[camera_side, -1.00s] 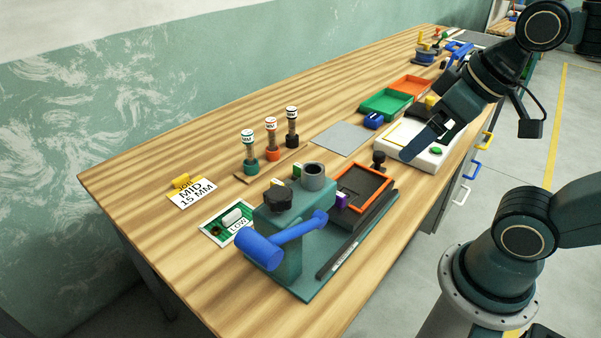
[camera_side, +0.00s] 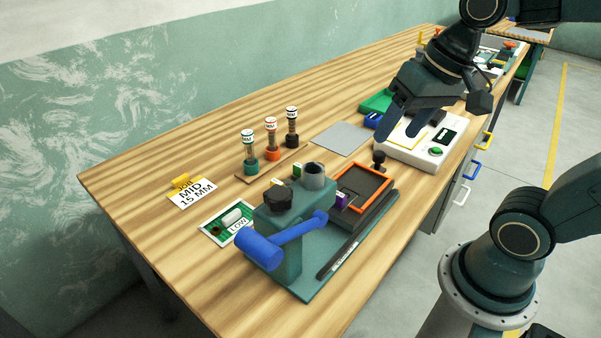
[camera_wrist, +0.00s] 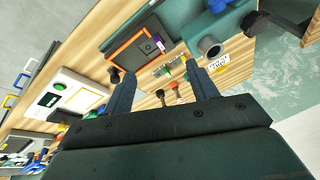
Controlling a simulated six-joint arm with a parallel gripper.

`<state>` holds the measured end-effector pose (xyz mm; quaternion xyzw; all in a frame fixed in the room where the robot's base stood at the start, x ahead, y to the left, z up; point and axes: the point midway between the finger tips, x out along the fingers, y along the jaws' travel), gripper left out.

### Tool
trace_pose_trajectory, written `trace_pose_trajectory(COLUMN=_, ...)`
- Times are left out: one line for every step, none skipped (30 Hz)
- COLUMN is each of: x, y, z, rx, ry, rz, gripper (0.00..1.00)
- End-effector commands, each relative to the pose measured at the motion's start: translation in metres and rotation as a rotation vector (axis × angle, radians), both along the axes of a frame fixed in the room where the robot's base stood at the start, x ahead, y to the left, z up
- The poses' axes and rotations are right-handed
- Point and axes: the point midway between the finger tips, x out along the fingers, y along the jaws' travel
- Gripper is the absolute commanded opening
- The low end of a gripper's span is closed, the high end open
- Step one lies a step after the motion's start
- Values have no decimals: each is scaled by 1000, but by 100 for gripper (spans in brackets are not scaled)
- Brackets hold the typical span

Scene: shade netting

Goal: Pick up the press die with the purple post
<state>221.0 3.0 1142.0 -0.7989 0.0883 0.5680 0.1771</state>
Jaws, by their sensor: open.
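A small purple piece (camera_side: 341,201) shows at the near corner of the orange-rimmed tray, beside the press; it also shows in the wrist view (camera_wrist: 160,45). Its lower part is hidden in the side view, so I cannot tell if it is a die's post. Three upright stamps with brown stems and white-labelled tops have teal (camera_side: 250,167), orange (camera_side: 272,153) and black (camera_side: 292,140) bases. My gripper (camera_side: 400,138) is open and empty, fingers pointing down, above the bench near the white device. Both fingers frame the wrist view (camera_wrist: 160,75).
The teal press (camera_side: 283,240) with a blue lever stands at the front. The orange-rimmed tray (camera_side: 375,168) lies right of it. A white device (camera_side: 424,156) with a green button lies near the bench edge. A grey mat (camera_side: 342,138) is bare. The bench's left side is mostly clear.

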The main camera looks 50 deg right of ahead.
Motion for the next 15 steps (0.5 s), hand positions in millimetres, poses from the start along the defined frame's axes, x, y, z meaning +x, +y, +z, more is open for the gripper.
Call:
trace_pose_trajectory(x=8, y=-2, z=-2, rx=30, ry=30, rz=-55, gripper=58)
trace_pose_trajectory(x=12, y=-3, z=-3, rx=49, ry=46, rz=-89, gripper=58)
trace_pose_trajectory(x=18, y=-4, z=-5, rx=75, ry=68, rz=-135, gripper=58)
trace_pose_trajectory(x=22, y=-4, z=-6, rx=93, ry=85, rz=-169, gripper=58)
trace_pose_trajectory(x=26, y=-6, z=-8, rx=112, ry=102, rz=-203, gripper=58)
trace_pose_trajectory(x=32, y=-7, z=-10, rx=137, ry=124, rz=-248, gripper=58)
trace_pose_trajectory(x=36, y=-9, z=-11, rx=154, ry=141, rz=-285, gripper=58)
trace_pose_trajectory(x=39, y=-10, z=-13, rx=173, ry=160, rz=-318, gripper=58)
trace_pose_trajectory(x=45, y=-12, z=-16, rx=195, ry=182, rz=-366, gripper=58)
trace_pose_trajectory(x=49, y=-14, z=-18, rx=212, ry=200, rz=-402, gripper=58)
trace_pose_trajectory(x=53, y=-15, z=-20, rx=229, ry=217, rz=-437, gripper=58)
trace_pose_trajectory(x=58, y=-18, z=-23, rx=252, ry=241, rz=-485, gripper=58)
trace_pose_trajectory(x=62, y=-20, z=-25, rx=269, ry=260, rz=-519, gripper=58)
trace_pose_trajectory(x=65, y=-22, z=-27, rx=285, ry=278, rz=-557, gripper=58)
trace_pose_trajectory(x=70, y=-25, z=-31, rx=306, ry=303, rz=-603, gripper=58)
